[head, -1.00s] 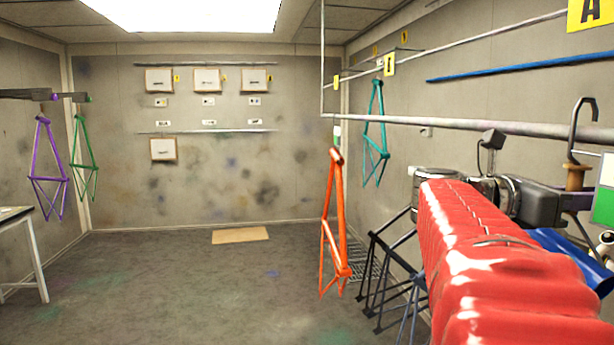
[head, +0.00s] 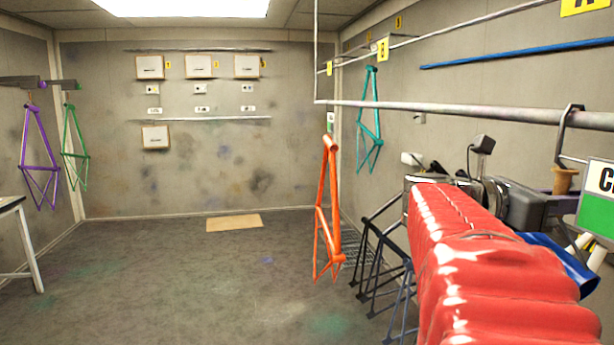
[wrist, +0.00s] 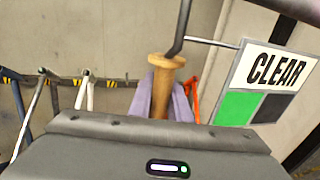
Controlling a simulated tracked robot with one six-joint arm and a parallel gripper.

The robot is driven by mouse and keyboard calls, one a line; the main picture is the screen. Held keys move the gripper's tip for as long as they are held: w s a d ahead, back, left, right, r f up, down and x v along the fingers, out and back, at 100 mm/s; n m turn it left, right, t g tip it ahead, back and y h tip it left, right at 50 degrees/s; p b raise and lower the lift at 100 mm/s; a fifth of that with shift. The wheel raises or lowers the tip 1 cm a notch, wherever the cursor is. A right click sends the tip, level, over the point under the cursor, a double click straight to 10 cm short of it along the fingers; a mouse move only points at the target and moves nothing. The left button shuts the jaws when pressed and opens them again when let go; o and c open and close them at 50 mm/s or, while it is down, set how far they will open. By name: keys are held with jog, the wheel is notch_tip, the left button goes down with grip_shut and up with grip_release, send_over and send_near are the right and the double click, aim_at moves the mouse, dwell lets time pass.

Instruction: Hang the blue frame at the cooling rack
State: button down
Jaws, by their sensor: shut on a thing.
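My gripper (wrist: 163,100) is shut on a wooden spool-shaped handle (wrist: 160,92) below a dark metal hook (head: 573,120). The hook's curved top overlaps the grey horizontal rail (head: 450,110) in the head view; I cannot tell whether it bears on the rail. The blue frame (head: 567,265) shows only as a short tube behind my red-sleeved arm, below the gripper. Its link to the handle and the rest of it are hidden. A "CLEAR" sign (wrist: 275,70) with a green panel is right of the hook; a thin rod seems to join them.
An orange frame (head: 328,200) hangs left of my arm, a teal frame (head: 369,120) behind it. Dark frames (head: 378,265) stand low beside my arm. Purple (head: 37,160) and green (head: 75,145) frames hang far left. A table (head: 15,205) is at left. The middle floor is clear.

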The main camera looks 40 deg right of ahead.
jog(key=shift+r, duration=0.2)
jog(key=c, duration=1.6)
grip_release()
jog(key=shift+f, duration=0.1)
jog(key=shift+o, duration=0.2)
jog(key=v, duration=1.4)
